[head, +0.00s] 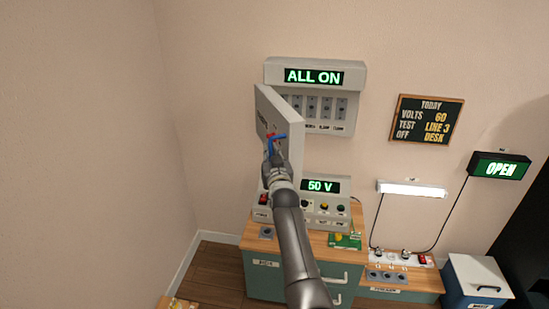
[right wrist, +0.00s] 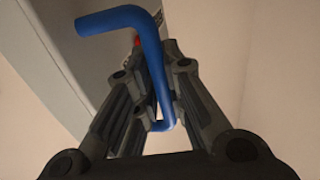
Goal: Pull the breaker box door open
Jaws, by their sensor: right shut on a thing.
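The breaker box (head: 345,102) hangs on the wall under a green "ALL ON" display, with several switches showing inside. Its grey door (head: 281,112) stands swung out on the left side, well away from the box front. A blue handle (head: 277,137) sits on the door; it also shows in the right wrist view (right wrist: 122,20), running down between the fingers. My right gripper (head: 276,150) is shut on the blue handle, seen between the fingers in the right wrist view (right wrist: 158,100). My left gripper is not in view.
Below the box, a grey "50 V" power unit (head: 325,208) stands on a wooden-topped cabinet (head: 262,284). The wall at left is bare.

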